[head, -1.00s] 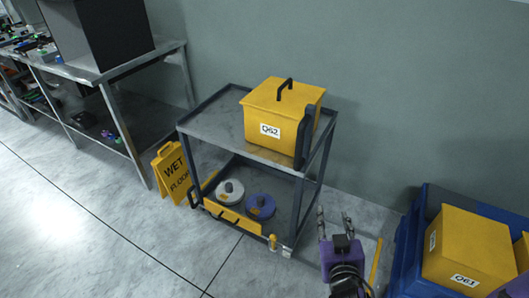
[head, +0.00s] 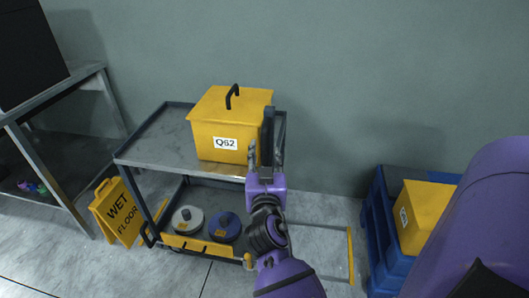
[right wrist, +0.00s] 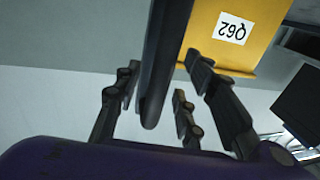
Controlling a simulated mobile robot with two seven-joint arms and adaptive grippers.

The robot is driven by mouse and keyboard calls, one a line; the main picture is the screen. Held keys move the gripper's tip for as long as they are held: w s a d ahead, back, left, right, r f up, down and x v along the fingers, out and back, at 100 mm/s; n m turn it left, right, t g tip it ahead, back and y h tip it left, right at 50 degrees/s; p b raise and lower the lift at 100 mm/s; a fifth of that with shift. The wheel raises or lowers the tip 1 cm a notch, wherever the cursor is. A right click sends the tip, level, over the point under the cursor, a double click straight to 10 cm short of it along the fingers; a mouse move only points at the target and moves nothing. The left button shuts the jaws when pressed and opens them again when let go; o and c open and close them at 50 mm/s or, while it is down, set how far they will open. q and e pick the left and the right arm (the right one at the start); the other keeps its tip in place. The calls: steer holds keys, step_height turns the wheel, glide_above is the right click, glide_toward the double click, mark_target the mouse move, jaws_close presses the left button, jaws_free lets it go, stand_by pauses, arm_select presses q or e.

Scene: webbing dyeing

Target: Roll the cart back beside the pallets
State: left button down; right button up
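The grey cart (head: 150,148) stands against the wall, with its dark upright handle (head: 268,135) at its right end. My right gripper (head: 265,160) is at this handle. In the right wrist view the handle (right wrist: 163,60) runs between the spread fingers (right wrist: 157,100), with gaps visible on both sides, so the gripper looks open around it. A yellow lidded box marked Q62 (head: 215,120) sits on the cart's top shelf. Blue pallets (head: 378,225) stand at the right, partly hidden by my purple arm. My left gripper is out of view.
A yellow wet-floor sign (head: 118,210) stands close to the cart's left end. A white disc (head: 187,218) and a blue disc (head: 225,226) lie on the lower shelf. A metal table (head: 40,100) is at far left. A floor outline (head: 350,255) lies between cart and pallets.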

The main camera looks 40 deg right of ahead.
steer(key=shift+w+d, duration=0.35)
steer(key=shift+w, duration=0.1)
jaws_close()
